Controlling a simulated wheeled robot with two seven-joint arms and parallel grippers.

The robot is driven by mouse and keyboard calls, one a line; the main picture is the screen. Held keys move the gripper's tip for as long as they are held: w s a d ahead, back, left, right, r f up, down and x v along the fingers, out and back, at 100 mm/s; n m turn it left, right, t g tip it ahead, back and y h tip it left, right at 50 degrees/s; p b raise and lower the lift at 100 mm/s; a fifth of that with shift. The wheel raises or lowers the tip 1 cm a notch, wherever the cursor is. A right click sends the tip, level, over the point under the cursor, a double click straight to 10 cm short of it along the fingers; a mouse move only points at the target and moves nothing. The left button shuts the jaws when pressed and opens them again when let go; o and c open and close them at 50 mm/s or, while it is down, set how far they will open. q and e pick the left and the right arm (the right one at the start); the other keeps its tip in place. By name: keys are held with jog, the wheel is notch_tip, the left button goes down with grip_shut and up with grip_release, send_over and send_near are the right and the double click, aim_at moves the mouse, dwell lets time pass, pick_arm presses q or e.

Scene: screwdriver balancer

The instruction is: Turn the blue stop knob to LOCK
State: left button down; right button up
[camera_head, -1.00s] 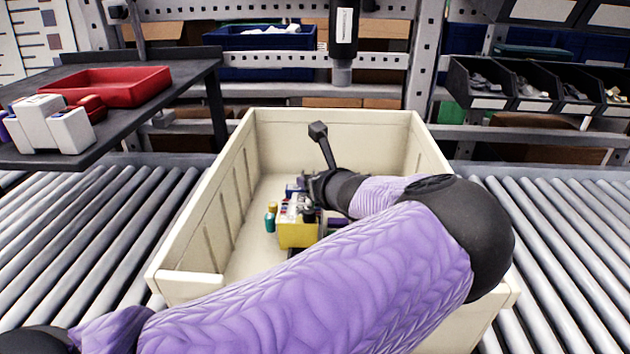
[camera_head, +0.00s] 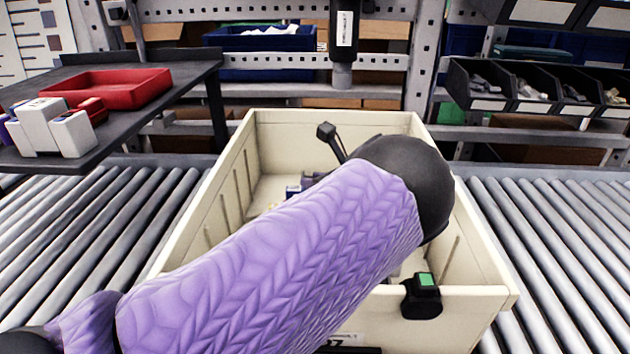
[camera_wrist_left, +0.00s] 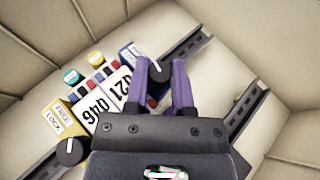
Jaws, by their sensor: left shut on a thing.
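The blue stop (camera_wrist_left: 130,52) is a small blue block with a white label, on a dark rail inside the tote. Its black knob (camera_wrist_left: 157,73) has a white pointer mark and sits between the purple fingers of my left gripper (camera_wrist_left: 160,68), which is shut on it. The label's words are too small to read. A yellow stop (camera_wrist_left: 60,112) labelled FREE and LOCK, with its own black knob (camera_wrist_left: 71,151), is at the lower left. In the head view, my arm covers the gripper and most of the stops; a bit of blue (camera_head: 292,192) shows. My right gripper is out of view.
The cream tote (camera_head: 228,180) stands on roller conveyors, its walls close around my arm. White numbered pieces (camera_wrist_left: 104,95) and teal and yellow caps (camera_wrist_left: 72,77) lie between the stops. A black clamp with a green top (camera_head: 425,282) is on the front rim.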

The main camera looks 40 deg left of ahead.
pick_arm(q)
jog(key=shift+w+f+n+g+b, duration=0.1)
jog(key=shift+f+n+g+b, duration=0.05)
jog(key=shift+n+g+b, duration=0.5)
jog(key=shift+w+f+n+g+b, duration=0.15)
jog(key=shift+n+g+b, duration=0.3)
jog(key=shift+g+b, duration=0.3)
jog(key=shift+s+r+n+b, duration=0.1)
jog(key=shift+n+b, duration=0.2)
jog(key=shift+b, duration=0.1)
jog(key=shift+r+g, duration=0.1)
jog(key=shift+g, duration=0.2)
jog(key=shift+c, duration=2.2)
grip_release()
jog(key=shift+r, duration=0.1)
